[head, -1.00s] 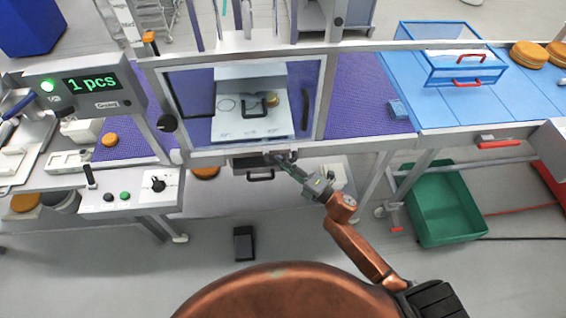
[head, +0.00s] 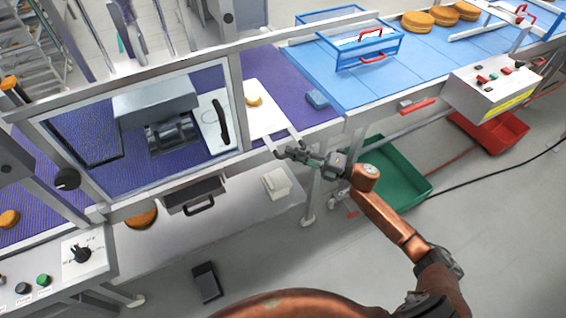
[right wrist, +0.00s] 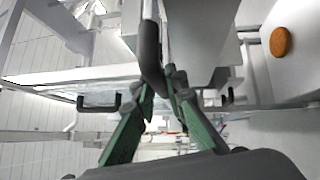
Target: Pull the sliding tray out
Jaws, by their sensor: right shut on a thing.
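The white sliding tray (head: 268,118) shows in the head view. One part lies beyond the right post of the clear-paned guard, and one part shows through the pane. A small tan round (head: 253,100) lies on it. Two pale arms reach from its front edge toward my right gripper (head: 284,152). The gripper is shut on the tray's handle, in front of the tray. In the right wrist view the green-sided fingers (right wrist: 162,88) close around a dark bar (right wrist: 151,48); their exact contact is partly hidden. My left gripper is not in view.
The guard has a black upright handle (head: 219,121). Below it is a dark drawer (head: 194,194) with its own handle. A blue belt section (head: 345,83) runs right, with a green crate (head: 395,172) underneath. The floor in front is mostly clear.

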